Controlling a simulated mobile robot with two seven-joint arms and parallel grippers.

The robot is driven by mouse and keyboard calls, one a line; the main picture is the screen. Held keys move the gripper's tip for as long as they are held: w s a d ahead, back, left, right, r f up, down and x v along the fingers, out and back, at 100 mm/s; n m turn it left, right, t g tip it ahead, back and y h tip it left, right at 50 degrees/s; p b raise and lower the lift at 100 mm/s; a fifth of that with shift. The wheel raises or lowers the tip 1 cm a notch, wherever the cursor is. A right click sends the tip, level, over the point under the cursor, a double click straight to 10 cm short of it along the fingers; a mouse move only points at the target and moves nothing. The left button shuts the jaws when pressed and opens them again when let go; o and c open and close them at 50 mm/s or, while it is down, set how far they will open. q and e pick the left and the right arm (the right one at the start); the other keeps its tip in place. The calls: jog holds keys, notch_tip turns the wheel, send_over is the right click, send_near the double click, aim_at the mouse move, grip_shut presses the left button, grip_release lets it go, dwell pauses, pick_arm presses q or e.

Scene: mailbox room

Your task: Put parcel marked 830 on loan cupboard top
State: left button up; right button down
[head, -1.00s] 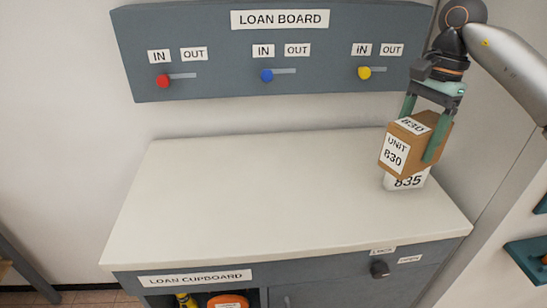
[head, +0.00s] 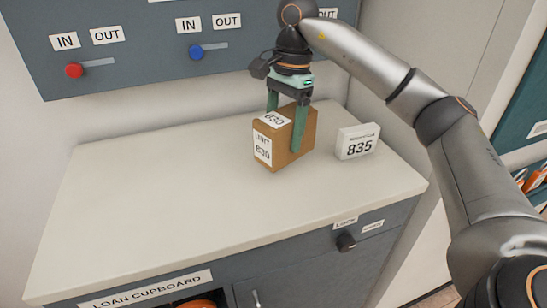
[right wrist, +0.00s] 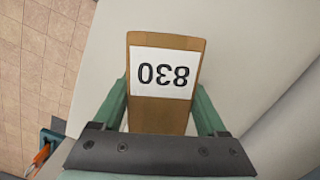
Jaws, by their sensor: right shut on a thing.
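The brown parcel marked 830 (head: 276,152) has white labels on its top and side. It is upright over the back middle of the pale loan cupboard top (head: 180,205). My right gripper (head: 286,128) comes down from above and is shut on the parcel, one green finger on each side. The parcel's underside is at or very near the surface; I cannot tell if it touches. In the right wrist view the parcel (right wrist: 165,75) sits between the fingers, its 830 label upside down. My left gripper is not in view.
A white block marked 835 (head: 357,142) stands on the top, right of the parcel and apart from it. The loan board (head: 150,40) with coloured knobs hangs on the wall behind. The left and front of the top are clear.

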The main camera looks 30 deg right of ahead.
jog(key=shift+a+f, duration=0.15)
jog(key=shift+a, duration=0.05)
jog(key=f, duration=0.1)
jog(key=a+f, duration=0.1)
jog(key=f, duration=0.1)
jog(key=w+f, duration=0.1)
jog(key=shift+a+f, duration=0.15)
jog(key=shift+s+f, duration=0.1)
jog(key=shift+f, duration=0.15)
jog(key=shift+f+b, duration=0.1)
jog(key=shift+b, duration=0.2)
grip_release()
jog(key=shift+f, duration=0.1)
